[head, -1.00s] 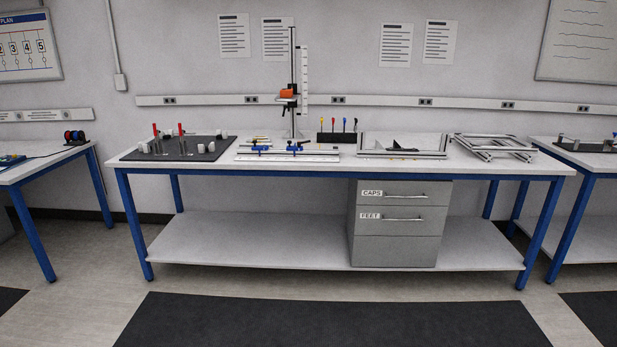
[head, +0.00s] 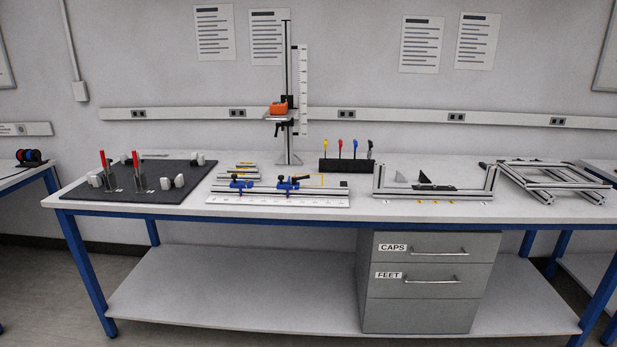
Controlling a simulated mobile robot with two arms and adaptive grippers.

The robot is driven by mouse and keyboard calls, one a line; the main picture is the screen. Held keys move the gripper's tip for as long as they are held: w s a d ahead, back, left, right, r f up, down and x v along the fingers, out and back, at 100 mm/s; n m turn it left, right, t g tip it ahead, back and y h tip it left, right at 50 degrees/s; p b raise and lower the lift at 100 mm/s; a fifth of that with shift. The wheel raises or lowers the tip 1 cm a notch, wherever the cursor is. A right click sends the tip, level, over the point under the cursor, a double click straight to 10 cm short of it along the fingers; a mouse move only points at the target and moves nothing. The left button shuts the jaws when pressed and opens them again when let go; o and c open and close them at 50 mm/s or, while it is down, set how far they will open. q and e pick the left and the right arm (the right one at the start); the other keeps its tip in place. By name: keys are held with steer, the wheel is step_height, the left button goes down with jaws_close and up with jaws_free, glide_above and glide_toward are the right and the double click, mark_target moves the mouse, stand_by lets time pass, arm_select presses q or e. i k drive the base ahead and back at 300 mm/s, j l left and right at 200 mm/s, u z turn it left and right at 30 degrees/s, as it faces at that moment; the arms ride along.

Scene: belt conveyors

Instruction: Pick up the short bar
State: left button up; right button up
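Several short silver bars (head: 243,166) lie flat in a small group on the workbench, behind the left end of a long aluminium rail with blue clamps (head: 300,188). They are small in the head view, and I cannot tell which one is the short bar. Small yellow marks show near them. Neither of my grippers is in view, and nothing is seen touching the bars.
The workbench (head: 345,210) has a dark mat (head: 130,190) with red-handled tools at left. A height stand (head: 288,110), a tool rack (head: 346,164), a corner jig (head: 410,193) and an aluminium frame (head: 550,178) stand on it. Drawers (head: 430,290) hang below the top.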

mark_target(221, 176)
steer(key=i+u, duration=0.1)
steer(key=i, duration=0.45)
steer(key=i+l+u, duration=0.1)
steer(key=i, duration=0.4)
steer(key=i+l+u, duration=0.15)
steer(key=i, duration=0.4)
steer(key=i+l+u, duration=0.2)
steer(key=i+u, duration=0.15)
steer(key=i+l+u, duration=0.3)
steer(key=i, duration=0.2)
